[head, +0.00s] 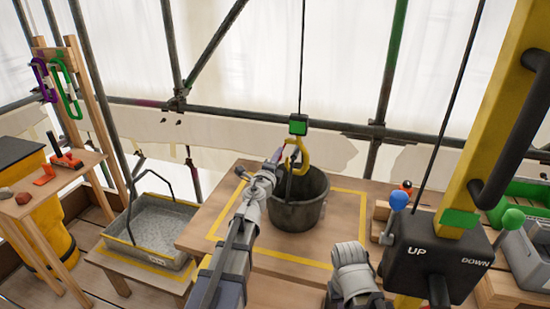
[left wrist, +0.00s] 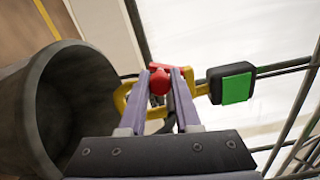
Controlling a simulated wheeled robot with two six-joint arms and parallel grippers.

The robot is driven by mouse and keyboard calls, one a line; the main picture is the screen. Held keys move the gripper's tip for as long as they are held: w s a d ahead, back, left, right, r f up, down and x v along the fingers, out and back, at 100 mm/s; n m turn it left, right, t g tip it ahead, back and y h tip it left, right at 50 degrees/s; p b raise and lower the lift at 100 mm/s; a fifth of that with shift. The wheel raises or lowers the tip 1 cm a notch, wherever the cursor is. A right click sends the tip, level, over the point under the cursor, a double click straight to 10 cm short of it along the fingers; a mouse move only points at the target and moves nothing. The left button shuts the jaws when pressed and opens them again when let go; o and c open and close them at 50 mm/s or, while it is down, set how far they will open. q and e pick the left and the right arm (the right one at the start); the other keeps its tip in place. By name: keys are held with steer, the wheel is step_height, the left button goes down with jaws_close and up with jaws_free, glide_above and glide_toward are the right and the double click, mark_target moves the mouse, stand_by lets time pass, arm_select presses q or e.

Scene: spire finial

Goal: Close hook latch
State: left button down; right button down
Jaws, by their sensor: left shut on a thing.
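The yellow hook (head: 304,156) hangs on a dark cable below a black block with a green face (head: 298,124). It also shows in the left wrist view (left wrist: 123,97), behind my fingers. The red latch (left wrist: 160,80) with its round knob sits at the hook. My left gripper (head: 276,158) is at the hook's left side. In the left wrist view, its two pale fingers (left wrist: 160,76) are shut on the red latch knob. The grey bucket (head: 298,214) stands below the hook, its dark handle reaching up to it. The hook's mouth is partly hidden. My right gripper is not in view.
The bucket stands on a wooden platform with a yellow border (head: 345,225). A gravel tray (head: 155,235) and a rack with purple and green carabiners (head: 66,88) are left. A black UP/DOWN control box (head: 435,262) and yellow post stand right. Scaffold poles cross behind.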

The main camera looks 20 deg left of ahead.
arm_select(q)
steer(key=shift+d+f+n, duration=0.1)
steer(key=shift+d+n, duration=0.3)
steer(key=shift+n, duration=0.75)
steer(key=shift+d+f+n, duration=0.1)
steer(key=shift+d+n, duration=0.25)
steer(key=shift+n, duration=0.8)
steer(key=shift+d, duration=0.1)
steer(key=c, duration=0.6)
jaws_free()
steer(key=shift+s, duration=0.1)
steer(key=s, duration=0.7)
steer(key=shift+s, duration=0.35)
steer(key=shift+a+n, duration=0.2)
steer(key=shift+n, duration=0.1)
